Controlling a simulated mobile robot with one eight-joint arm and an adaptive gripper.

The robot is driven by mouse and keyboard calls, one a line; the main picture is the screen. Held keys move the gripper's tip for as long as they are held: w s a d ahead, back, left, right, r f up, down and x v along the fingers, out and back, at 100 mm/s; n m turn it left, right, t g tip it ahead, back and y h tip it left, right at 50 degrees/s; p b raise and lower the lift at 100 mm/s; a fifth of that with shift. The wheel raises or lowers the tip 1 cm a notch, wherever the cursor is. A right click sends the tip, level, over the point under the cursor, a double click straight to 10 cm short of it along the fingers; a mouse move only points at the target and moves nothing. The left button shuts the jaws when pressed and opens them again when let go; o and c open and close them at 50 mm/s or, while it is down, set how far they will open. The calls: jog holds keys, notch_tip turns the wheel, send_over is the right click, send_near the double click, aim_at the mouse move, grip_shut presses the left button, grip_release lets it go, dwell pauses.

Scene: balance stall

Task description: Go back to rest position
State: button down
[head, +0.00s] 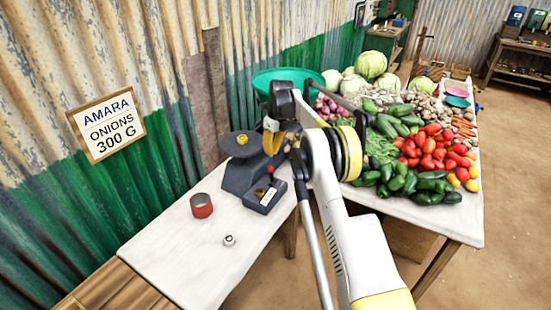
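My arm reaches in from the lower right over the white stall table (190,262). My gripper (280,142) is above the table, close to the right side of the dark balance (238,178). Its fingers are small and partly hidden by my arm, so I cannot tell whether they are open or shut. The balance has a dark plate with a small brass-coloured weight (242,139) on it. A green pan (270,79) shows behind my gripper, partly hidden by it.
A red tin (201,206) and a small pale round item (229,240) are nearer. Vegetables crowd the right side, including tomatoes (430,152) and cabbages (370,65). A sign (107,124) reads "AMARA ONIONS 300 G".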

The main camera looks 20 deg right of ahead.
jog(key=shift+w+r, duration=0.15)
jog(key=shift+r, duration=0.05)
jog(key=shift+r, duration=0.1)
